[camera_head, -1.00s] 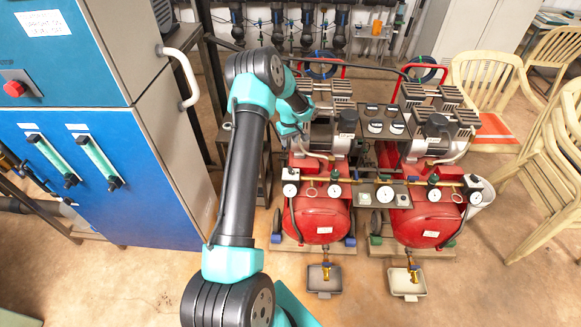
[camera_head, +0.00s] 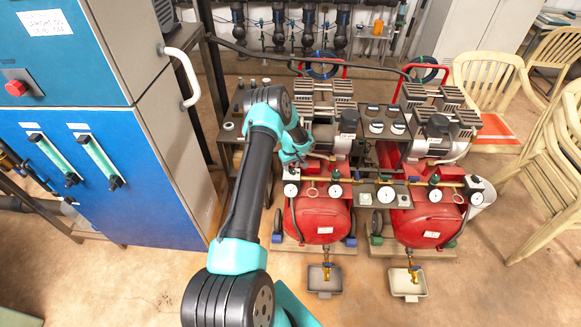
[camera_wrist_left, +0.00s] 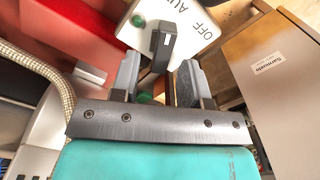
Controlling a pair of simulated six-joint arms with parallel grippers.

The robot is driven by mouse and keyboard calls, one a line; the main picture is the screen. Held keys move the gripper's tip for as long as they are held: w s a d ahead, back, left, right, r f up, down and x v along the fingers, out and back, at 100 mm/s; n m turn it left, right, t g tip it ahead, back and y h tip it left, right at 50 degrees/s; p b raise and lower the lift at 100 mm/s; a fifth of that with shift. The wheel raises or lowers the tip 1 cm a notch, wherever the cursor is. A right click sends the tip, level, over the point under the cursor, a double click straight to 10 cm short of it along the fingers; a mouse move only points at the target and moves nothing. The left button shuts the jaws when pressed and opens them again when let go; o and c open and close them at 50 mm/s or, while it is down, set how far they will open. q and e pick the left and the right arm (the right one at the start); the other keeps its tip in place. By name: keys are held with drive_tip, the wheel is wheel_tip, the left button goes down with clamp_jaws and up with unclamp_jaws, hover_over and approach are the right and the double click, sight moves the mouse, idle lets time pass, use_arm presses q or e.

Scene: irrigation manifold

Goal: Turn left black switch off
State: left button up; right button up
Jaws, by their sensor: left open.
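A black switch lever (camera_wrist_left: 163,43) stands on a white switch box (camera_wrist_left: 132,27) marked OFF, with a second word partly cut off, in the left wrist view. My left gripper (camera_wrist_left: 157,72) is open, its two fingers below the lever in the picture and apart, with the lever's lower end near the gap between them. I cannot tell whether a finger touches the lever. In the head view my left gripper (camera_head: 292,158) is above the left end of the left red compressor (camera_head: 320,217). The switch is too small to make out there. My right gripper is not in view.
A second red compressor (camera_head: 427,222) stands to the right, with a brass pipe and gauges (camera_head: 385,194) across the front. A blue cabinet (camera_head: 80,190) stands at the left. Beige chairs (camera_head: 487,80) are at the right. A green button (camera_wrist_left: 138,20) is beside the lever.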

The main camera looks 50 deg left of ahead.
use_arm(q)
drive_tip(key=shift+f, duration=0.45)
clamp_jaws()
